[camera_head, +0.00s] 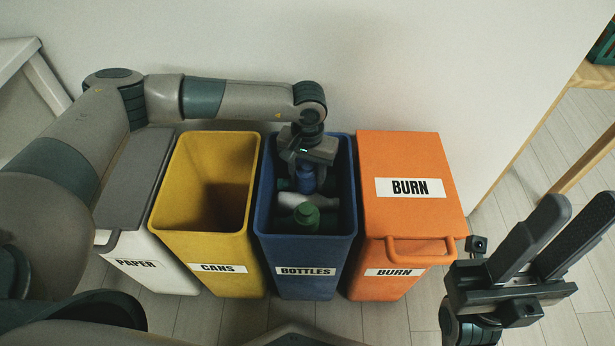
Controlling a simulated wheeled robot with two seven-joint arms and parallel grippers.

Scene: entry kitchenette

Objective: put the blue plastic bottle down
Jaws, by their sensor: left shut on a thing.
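The blue plastic bottle (306,181) is inside the dark blue bin labelled BOTTLES (306,254). My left gripper (304,168) points down into this bin and is shut on the bottle's upper part. The bottle's lower end is hard to make out among the other bottles, so I cannot tell whether it touches them. My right gripper (577,212) is at the lower right, empty, with its two fingers apart.
A green bottle (306,216) and a whitish bottle (293,200) lie in the same bin. The open yellow CANS bin (213,247) stands left of it, the lidded orange BURN bin (405,165) right. A lidded PAPER bin (152,273) is farther left. A wall (420,60) rises behind.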

